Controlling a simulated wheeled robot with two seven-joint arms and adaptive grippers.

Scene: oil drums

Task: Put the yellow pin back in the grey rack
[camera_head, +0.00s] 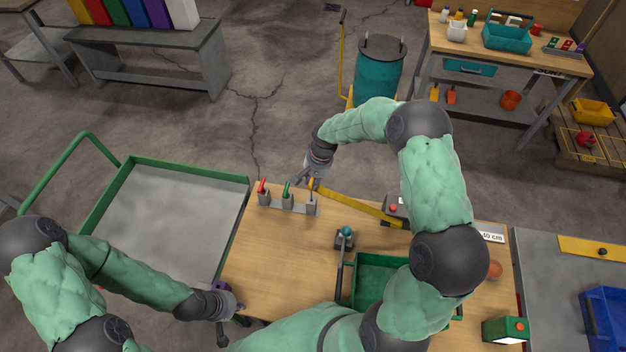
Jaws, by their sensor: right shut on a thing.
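The grey rack (290,208) stands near the far left corner of the wooden table. A red pin (262,186) and a green pin (287,188) stand upright in its left and middle posts. The yellow pin (311,184) is at the right post, partly hidden by my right gripper (311,183). My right gripper is shut on the yellow pin; I cannot tell whether the pin is seated in the post. My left gripper (238,308) is at the table's near left edge, away from the rack; its fingers are too small to judge.
A yellow strip (355,204) runs from near the rack to a grey box with a red button (393,208). A teal-knobbed lever (346,232) and a green tray (372,272) are closer in. A green-rimmed cart (165,225) adjoins the table's left. The table's left middle is clear.

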